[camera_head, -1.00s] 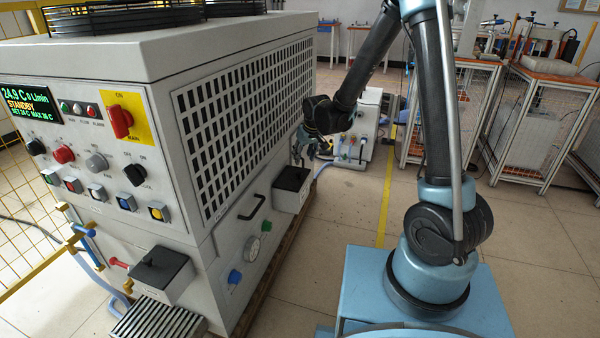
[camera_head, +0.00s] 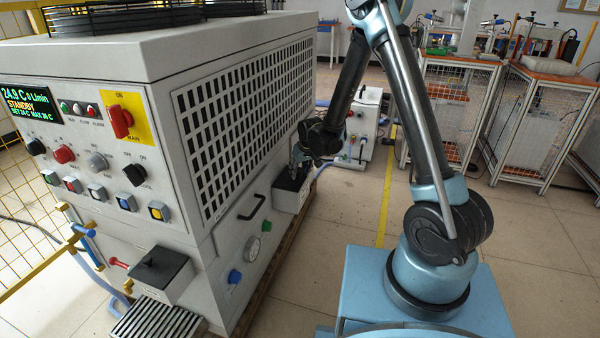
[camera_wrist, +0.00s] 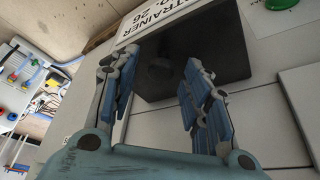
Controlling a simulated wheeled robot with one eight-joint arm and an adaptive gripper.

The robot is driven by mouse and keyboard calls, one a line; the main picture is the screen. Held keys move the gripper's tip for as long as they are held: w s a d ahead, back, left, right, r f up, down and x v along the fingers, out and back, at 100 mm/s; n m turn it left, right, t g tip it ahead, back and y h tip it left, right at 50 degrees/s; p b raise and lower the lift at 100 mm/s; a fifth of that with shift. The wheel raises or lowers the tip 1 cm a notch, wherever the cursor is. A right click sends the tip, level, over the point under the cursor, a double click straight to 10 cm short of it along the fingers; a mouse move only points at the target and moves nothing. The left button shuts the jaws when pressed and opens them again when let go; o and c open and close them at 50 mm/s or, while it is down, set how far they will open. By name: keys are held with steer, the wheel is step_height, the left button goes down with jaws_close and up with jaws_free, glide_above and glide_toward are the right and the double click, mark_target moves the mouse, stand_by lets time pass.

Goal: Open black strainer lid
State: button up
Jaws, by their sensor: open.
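The black strainer lid (camera_head: 290,181) is shut on a grey box on the long side of the big cabinet. In the wrist view the black lid (camera_wrist: 215,50) fills the upper middle, with a dark round knob faintly visible on it. A white label reading "STRAINER" (camera_wrist: 152,19) lies along its edge. My gripper (camera_wrist: 158,66) is open, its two blue-padded fingers spread over the near part of the lid with nothing between them held. In the head view my gripper (camera_head: 298,156) is just above the lid's far side; contact cannot be told.
The grey cabinet (camera_head: 170,60) stands close on the left, with a black handle (camera_head: 252,207) and a gauge beside the box. A second black-lidded box (camera_head: 160,266) is on the near front. A green knob (camera_wrist: 281,4) sits beside the lid. Open floor lies to the right.

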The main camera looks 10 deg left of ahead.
steer(key=shift+f, duration=0.2)
jaws_close()
steer(key=shift+a+r, duration=0.15)
steer(key=shift+a, duration=0.05)
